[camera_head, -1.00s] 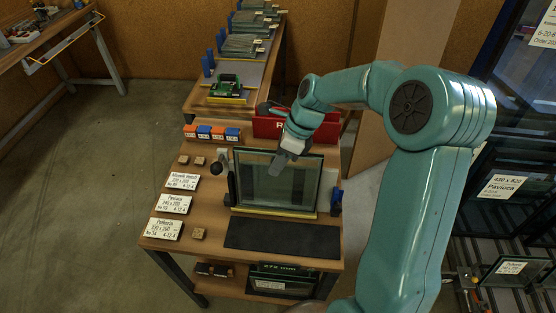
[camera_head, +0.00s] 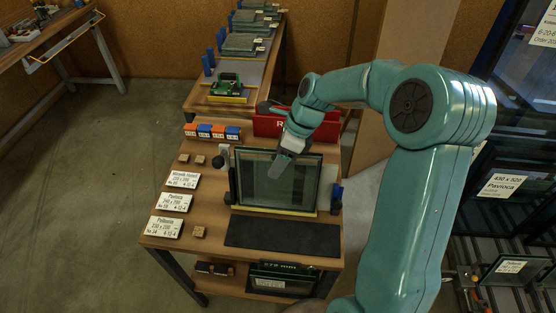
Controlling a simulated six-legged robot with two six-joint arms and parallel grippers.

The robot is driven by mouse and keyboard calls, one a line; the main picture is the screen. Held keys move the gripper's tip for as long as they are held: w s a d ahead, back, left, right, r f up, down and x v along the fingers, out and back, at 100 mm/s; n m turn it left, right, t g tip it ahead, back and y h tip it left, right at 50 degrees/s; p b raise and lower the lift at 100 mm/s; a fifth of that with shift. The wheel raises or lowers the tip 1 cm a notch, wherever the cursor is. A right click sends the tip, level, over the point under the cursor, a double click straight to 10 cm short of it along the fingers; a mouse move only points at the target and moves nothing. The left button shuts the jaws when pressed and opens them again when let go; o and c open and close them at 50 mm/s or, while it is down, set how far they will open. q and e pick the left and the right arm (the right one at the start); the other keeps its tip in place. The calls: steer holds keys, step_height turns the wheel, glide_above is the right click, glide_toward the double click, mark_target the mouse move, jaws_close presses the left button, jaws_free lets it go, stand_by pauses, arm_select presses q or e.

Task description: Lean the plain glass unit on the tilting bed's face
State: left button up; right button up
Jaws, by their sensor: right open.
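A glass unit (camera_head: 257,184) stands nearly upright on a yellow ledge (camera_head: 270,210) of the wooden bench, behind a dark mat (camera_head: 283,237). Dark strips show along its side edges. I cannot tell whether this is the plain unit, or how far it leans on the bed face behind it. My right gripper (camera_head: 279,168) is at the glass's upper middle, pointing down and left, and covers part of it. It is open, with nothing visible between the fingers; whether it touches the glass is unclear. My left gripper is not in view.
White label cards (camera_head: 174,202) and small wooden blocks lie along the bench's left side. Orange and blue blocks (camera_head: 218,132) and a red bin (camera_head: 268,125) stand at the back. Another framed pane (camera_head: 283,283) is on the lower shelf. A glass rack (camera_head: 505,185) stands at right.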

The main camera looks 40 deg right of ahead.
steer(key=shift+s+a+f, duration=0.1)
steer(key=shift+s+f, duration=0.1)
steer(key=shift+f, duration=0.1)
steer(key=v, duration=1.7)
steer(key=shift+w+a, duration=0.15)
steer(key=shift+w, duration=0.2)
steer(key=shift+r, duration=0.1)
